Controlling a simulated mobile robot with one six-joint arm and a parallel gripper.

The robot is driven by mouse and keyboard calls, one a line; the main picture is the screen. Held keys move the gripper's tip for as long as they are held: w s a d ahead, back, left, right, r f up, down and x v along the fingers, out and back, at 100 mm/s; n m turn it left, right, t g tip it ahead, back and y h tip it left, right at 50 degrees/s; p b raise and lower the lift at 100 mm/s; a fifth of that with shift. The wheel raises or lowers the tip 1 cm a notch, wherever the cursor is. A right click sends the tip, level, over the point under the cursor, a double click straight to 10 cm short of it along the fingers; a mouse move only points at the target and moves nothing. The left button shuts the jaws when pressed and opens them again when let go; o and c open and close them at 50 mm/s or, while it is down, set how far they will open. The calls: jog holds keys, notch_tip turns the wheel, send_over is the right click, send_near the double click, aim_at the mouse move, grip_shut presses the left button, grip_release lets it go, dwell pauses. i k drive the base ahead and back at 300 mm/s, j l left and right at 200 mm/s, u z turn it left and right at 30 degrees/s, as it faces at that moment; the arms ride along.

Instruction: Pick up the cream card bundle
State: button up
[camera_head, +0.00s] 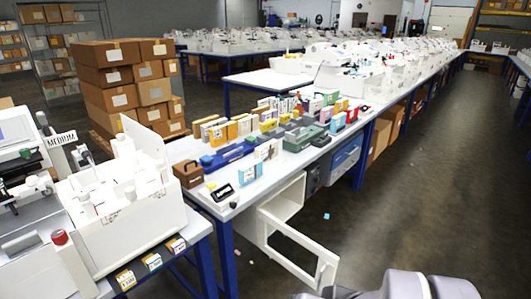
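I cannot single out the cream card bundle for certain. A dense group of small boxes and packets stands on the white-topped table (222,208) in the middle. Among them a pale upright packet (268,150) stands near the table's middle, and pale-sided yellow boxes (205,127) stand at its left back edge. These are too small to identify. My gripper is not in view. Only grey rounded parts that look like my own arm show at the bottom right.
A white open cabinet (285,215) under the table has its door (300,240) swung out over the floor. A white machine (125,215) fills the left front. Stacked cardboard boxes (115,80) stand behind. The aisle floor at right (430,190) is clear.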

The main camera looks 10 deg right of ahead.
aim_at(264, 152)
jog(key=i+l+u, duration=0.2)
jog(key=l, duration=0.25)
jog(key=i+l+u, duration=0.15)
jog(key=l, duration=0.3)
jog(key=i+l+u, duration=0.2)
jog(key=l, duration=0.25)
jog(key=i+l+u, duration=0.15)
jog(key=l, duration=0.35)
jog(key=l+u, duration=0.2)
jog(key=l, duration=0.3)
jog(key=i+l+u, duration=0.15)
jog(key=l, duration=0.35)
jog(key=i+l+u, duration=0.8)
jog(key=i+l, duration=0.35)
jog(key=l, duration=0.1)
